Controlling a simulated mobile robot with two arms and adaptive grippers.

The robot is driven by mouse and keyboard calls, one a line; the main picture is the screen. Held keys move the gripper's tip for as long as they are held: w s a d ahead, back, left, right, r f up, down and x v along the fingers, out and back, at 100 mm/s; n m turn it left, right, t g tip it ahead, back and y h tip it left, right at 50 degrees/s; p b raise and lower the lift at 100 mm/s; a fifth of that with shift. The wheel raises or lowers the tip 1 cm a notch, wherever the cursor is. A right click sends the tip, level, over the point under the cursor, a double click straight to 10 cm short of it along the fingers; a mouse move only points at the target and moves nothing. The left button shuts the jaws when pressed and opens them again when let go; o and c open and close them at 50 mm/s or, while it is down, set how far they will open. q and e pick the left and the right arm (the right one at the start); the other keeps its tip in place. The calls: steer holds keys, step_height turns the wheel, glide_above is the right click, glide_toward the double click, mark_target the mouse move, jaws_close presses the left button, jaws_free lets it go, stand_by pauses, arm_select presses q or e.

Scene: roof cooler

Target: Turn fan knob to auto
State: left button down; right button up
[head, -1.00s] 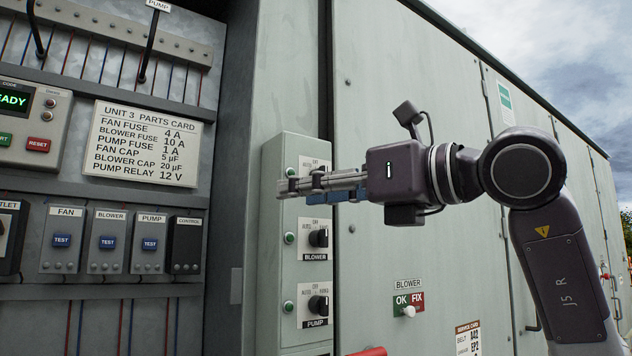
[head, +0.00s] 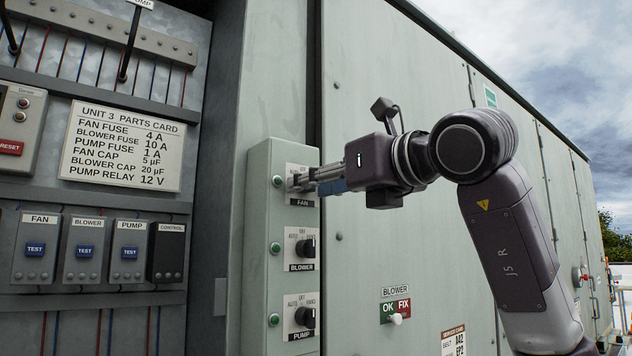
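The fan switch plate (head: 303,203), labelled FAN, is the top one on a pale green control box (head: 257,250). Its knob is hidden behind my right gripper's fingers. My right gripper (head: 296,181) comes in from the right with its fingertips at the knob's place. I cannot tell whether the fingers touch or enclose the knob. The plate's position marks are mostly covered, so the fan setting cannot be read. A green lamp (head: 278,181) sits left of the plate. My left gripper is out of view.
Below are the blower knob (head: 306,247) and the pump knob (head: 305,317), both black. An open bay with relays and a parts card (head: 122,145) lies to the left.

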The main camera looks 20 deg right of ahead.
jaws_close()
steer(key=shift+n, duration=0.4)
steer(key=shift+d+r+n+p, duration=0.1)
steer(key=shift+n+p, duration=0.85)
steer(key=shift+n, duration=0.9)
steer(key=shift+d+r+n+p, duration=0.1)
steer(key=shift+n+p, duration=0.8)
steer(key=shift+n, duration=0.95)
